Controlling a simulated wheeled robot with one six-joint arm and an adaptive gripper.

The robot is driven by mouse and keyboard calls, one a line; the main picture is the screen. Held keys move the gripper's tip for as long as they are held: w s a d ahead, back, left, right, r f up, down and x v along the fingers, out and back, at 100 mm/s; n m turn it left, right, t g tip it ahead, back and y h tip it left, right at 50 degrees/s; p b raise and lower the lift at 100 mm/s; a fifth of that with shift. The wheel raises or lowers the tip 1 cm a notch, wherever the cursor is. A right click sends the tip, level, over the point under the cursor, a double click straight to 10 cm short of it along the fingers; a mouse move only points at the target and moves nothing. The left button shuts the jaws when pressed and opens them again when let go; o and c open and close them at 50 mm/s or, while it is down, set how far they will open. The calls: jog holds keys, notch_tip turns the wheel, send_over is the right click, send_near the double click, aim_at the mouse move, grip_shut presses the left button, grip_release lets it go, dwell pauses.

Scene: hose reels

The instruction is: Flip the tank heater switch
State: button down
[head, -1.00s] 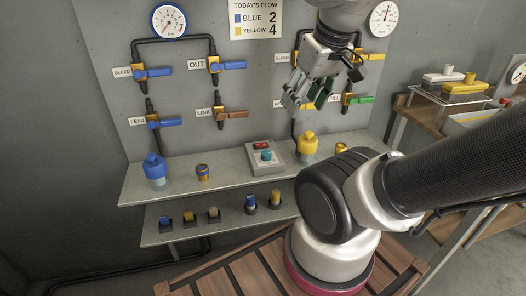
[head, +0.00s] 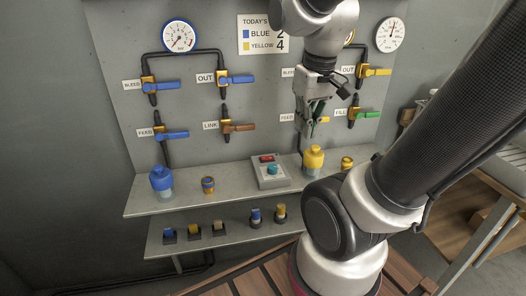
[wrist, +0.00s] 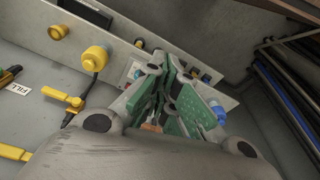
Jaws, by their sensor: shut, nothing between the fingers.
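A grey control box (head: 265,180) sits on the upper shelf, with a red switch (head: 266,158) at its back and a teal knob (head: 272,170) in front. I cannot read any label on it, nor the switch's position. My gripper (head: 309,133) is shut and empty. It points down in front of the panel, above and right of the box, near the yellow feed valve.
A yellow-capped bottle (head: 313,160) stands right of the box, just below my gripper. Blue, brown, yellow and green valve handles line the panel. A lower shelf (head: 205,243) holds several small caps.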

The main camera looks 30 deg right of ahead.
jog(key=w+d+f+m+g, duration=0.1)
jog(key=w+d+f, duration=0.1)
jog(key=w+f, duration=0.55)
jog(key=w+d+f+m, duration=0.15)
jog(key=w+f, duration=0.35)
jog(key=w, duration=0.6)
jog(key=w+d+t, duration=0.1)
jog(key=w+t, duration=0.1)
jog(key=w, duration=0.7)
jog(key=shift+d+r+t, duration=0.3)
jog(key=shift+d, duration=0.1)
send_over(262, 157)
jog(key=f, duration=1.2)
jog(key=shift+d, duration=0.25)
jog(key=shift+x, duration=0.8)
jog(key=shift+s+a, duration=0.1)
jog(key=shift+s, duration=0.05)
jog(key=shift+f, duration=0.1)
